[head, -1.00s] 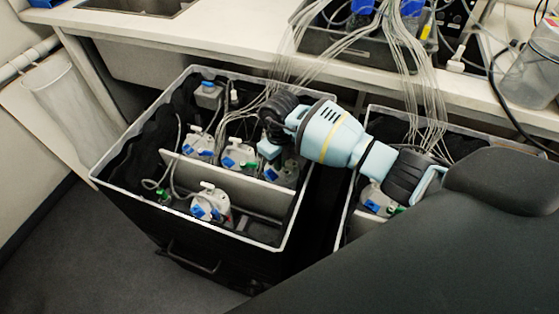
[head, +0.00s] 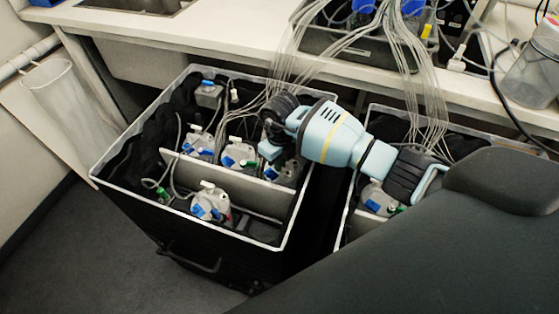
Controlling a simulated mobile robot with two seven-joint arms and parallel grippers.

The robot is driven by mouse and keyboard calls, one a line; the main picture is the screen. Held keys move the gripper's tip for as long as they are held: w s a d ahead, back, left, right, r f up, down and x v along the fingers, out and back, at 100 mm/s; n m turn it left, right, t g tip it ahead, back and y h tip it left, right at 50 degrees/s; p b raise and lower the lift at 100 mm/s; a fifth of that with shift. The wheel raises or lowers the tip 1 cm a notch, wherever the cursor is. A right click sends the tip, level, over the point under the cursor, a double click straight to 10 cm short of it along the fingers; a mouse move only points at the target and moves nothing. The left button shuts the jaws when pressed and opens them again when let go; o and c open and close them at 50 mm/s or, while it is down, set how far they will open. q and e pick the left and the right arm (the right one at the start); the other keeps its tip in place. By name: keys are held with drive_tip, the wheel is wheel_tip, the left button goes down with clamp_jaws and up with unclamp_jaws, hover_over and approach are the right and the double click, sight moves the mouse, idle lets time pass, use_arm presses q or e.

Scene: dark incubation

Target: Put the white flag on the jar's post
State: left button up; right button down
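My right gripper (head: 270,152) points down into the left black case (head: 190,262), above its right rear part. Its light blue end is small and partly hidden by my wrist, so I cannot tell whether it is open or holds anything. A jar (head: 288,174) sits just below and right of it, partly covered. Other jars with blue and green clips stand in the case: a front one (head: 210,206), a middle one (head: 239,156) and a left one (head: 199,146). Small white pieces stick up on some jars. I cannot pick out a separate white flag. My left gripper is out of view.
A white divider (head: 225,187) crosses the left case. Bundles of thin tubes (head: 292,62) hang from the bench (head: 225,40) into the cases. A second case (head: 345,225) with another jar (head: 376,200) stands at right, partly behind my arm. Floor shows at lower left.

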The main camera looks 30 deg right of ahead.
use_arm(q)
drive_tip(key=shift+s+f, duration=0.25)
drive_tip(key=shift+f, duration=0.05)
use_arm(e)
drive_tip(key=shift+f, duration=0.35)
use_arm(q)
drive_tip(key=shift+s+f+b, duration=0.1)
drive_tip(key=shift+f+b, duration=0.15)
drive_tip(key=shift+b, duration=0.25)
use_arm(e)
drive_tip(key=shift+f, duration=0.55)
